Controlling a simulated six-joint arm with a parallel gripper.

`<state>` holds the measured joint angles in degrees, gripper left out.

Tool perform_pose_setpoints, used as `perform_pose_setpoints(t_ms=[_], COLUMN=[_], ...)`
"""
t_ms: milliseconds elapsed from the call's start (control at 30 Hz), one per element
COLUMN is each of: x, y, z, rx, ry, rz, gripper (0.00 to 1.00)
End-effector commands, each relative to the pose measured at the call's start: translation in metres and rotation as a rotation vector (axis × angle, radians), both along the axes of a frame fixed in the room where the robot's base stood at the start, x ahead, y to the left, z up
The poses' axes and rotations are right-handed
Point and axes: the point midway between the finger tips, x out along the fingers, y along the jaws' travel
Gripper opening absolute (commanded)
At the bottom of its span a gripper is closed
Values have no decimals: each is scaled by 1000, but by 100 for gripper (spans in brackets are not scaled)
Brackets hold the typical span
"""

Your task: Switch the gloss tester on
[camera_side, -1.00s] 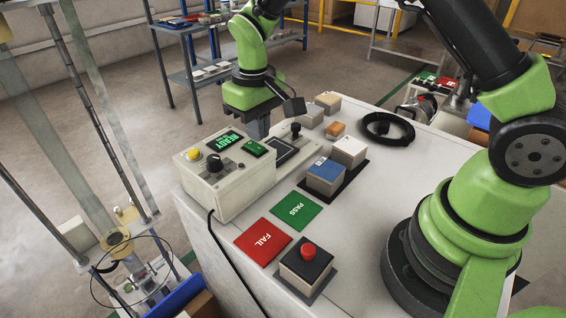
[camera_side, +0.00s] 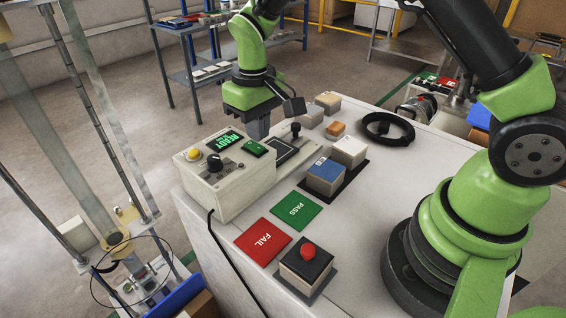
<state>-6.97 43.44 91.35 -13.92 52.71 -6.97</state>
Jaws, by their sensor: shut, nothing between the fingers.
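The gloss tester (camera_side: 232,196) is a cream box on the left of the white worktop. Its top has a lit green display (camera_side: 226,141) reading READY, a yellow button (camera_side: 193,155), a black knob (camera_side: 214,163) and a green switch (camera_side: 254,149). My gripper (camera_side: 258,136) points down just behind the green switch, at the tester's back edge. It is shut and empty. Whether the fingertips touch the switch or the tester cannot be made out.
Tile blocks (camera_side: 326,176) stand right of the tester, with a black ring (camera_side: 388,128) behind them. Green PASS (camera_side: 296,210) and red FAIL (camera_side: 263,241) pads and a red-button box (camera_side: 306,264) lie in front. A dark lever (camera_side: 296,130) rises close by my gripper.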

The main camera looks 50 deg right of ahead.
Motion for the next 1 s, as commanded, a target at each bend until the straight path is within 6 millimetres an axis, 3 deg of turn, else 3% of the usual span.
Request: perform_pose_setpoints(t_ms=[1000], x=[0], y=[0], z=[-11], rx=[0], ry=[1], rz=[1], gripper=[0])
